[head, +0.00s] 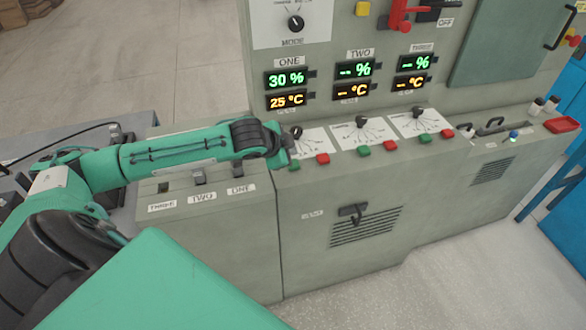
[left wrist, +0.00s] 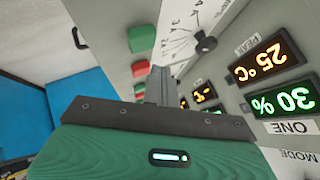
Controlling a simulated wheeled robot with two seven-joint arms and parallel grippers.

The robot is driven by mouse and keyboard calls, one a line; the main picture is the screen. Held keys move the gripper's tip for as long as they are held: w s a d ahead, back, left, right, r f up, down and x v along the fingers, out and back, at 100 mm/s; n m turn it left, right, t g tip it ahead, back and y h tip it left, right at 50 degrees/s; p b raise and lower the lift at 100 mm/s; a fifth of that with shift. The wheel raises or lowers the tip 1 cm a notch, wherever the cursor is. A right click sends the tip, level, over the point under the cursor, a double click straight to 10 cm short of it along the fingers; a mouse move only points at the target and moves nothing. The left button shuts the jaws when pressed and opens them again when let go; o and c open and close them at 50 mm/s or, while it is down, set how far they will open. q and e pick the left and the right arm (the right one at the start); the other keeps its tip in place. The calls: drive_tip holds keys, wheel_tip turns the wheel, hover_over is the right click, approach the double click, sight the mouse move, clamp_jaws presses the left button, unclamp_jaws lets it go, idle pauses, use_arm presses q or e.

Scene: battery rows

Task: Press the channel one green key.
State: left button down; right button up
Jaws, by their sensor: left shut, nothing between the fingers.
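The channel one green key (head: 294,165) shows at the left end of the sloped desk in the head view, just beside the tip of my left gripper (head: 287,155). In the left wrist view, the large near green key (left wrist: 141,39) shows clear of my shut fingers (left wrist: 159,72), so they look apart from it. The left gripper is shut and empty. The channel one red key (head: 322,159) sits to the right of the green one. The ONE display (head: 287,79) reads 30 % and 25 °C. My right gripper is in neither view.
Green and red keys for TWO (head: 364,151) and THREE (head: 425,138) lie further right. A black knob (head: 296,132) and its dial plate stand behind the channel one keys. Lever slots (head: 198,178) lie under my left arm. A black handle (head: 353,211) juts from the front.

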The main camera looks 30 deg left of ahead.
sight(296, 159)
use_arm(q)
drive_tip(key=shift+f, duration=0.75)
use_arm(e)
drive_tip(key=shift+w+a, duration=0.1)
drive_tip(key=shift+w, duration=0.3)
use_arm(q)
drive_tip(key=shift+f, duration=0.1)
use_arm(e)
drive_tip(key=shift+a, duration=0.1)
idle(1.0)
use_arm(q)
drive_tip(key=shift+f, duration=0.25)
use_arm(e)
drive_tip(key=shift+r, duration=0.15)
